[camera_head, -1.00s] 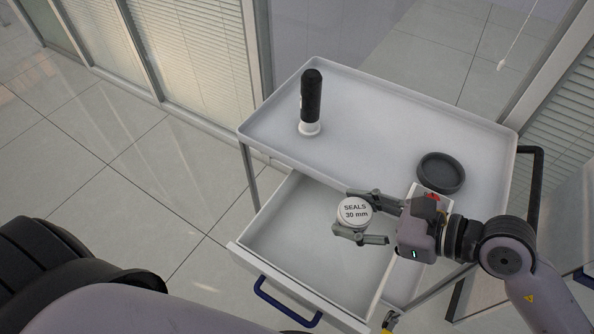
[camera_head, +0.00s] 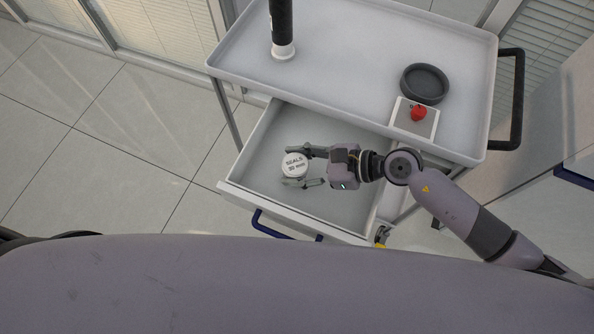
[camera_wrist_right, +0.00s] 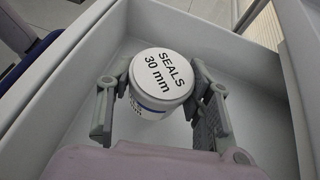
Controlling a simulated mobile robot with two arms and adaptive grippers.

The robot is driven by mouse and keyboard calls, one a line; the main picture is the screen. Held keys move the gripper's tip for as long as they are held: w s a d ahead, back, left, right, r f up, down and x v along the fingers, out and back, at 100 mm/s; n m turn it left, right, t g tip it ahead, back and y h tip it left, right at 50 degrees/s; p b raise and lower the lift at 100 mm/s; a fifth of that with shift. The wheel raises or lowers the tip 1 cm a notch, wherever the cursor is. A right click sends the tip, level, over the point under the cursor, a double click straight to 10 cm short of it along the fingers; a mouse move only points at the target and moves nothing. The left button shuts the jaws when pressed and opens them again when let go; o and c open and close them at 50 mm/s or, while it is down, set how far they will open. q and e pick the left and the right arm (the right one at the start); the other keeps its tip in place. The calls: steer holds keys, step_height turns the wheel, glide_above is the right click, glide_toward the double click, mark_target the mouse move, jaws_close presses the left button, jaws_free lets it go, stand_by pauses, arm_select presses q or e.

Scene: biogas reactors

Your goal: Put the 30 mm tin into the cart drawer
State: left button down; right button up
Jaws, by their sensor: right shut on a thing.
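The 30 mm tin (camera_head: 294,165) is white and round, with "SEALS 30 mm" on its lid. My right gripper (camera_head: 303,167) is shut on it. The tin is inside the outline of the open cart drawer (camera_head: 340,213) in the head view. In the right wrist view the tin (camera_wrist_right: 160,80) is upright between the two fingers (camera_wrist_right: 162,98), with the drawer walls around it. Whether its base touches the drawer floor I cannot tell. My left gripper is out of view.
On the cart top (camera_head: 340,60) stand a black-handled object with a white base (camera_head: 282,30), a dark round dish (camera_head: 424,83) and a white block with a red knob (camera_head: 418,113). The drawer has a blue handle (camera_head: 270,228). The rest of the drawer looks empty.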

mark_target(297, 175)
step_height(297, 175, down, 4)
steer(key=shift+r, duration=0.25)
steer(key=shift+f+b, duration=0.3)
steer(key=shift+b, duration=0.2)
steer(key=o, duration=1.1)
steer(key=shift+o, duration=0.2)
steer(key=shift+r, duration=0.1)
